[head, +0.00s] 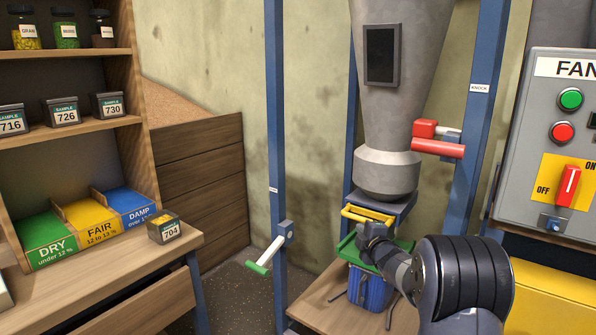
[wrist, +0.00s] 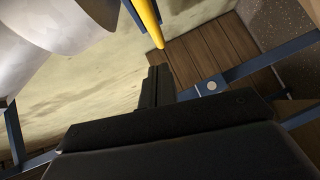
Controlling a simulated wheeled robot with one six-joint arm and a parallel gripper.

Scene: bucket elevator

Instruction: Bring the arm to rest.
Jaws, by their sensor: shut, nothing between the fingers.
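My arm reaches in from the lower right of the head view. My gripper (head: 368,232) is at the hopper's outlet, just below the yellow handle (head: 366,216) in that view. In the wrist view my gripper's fingers (wrist: 158,84) are together with nothing between them. The yellow handle (wrist: 146,22) passes just beyond the fingertips there, and I cannot tell whether they touch it. The grey hopper (head: 388,172) stands above. A blue ribbed bucket (head: 370,288) and a green part (head: 348,250) are below, partly hidden by my arm.
Blue posts (head: 275,120) flank the hopper. A green-handled crank (head: 258,267) sticks out at left. A red knocker (head: 438,148) is at the hopper's right, beside the fan panel (head: 540,150). A bench at left holds sample box 704 (head: 163,230) and labelled bins.

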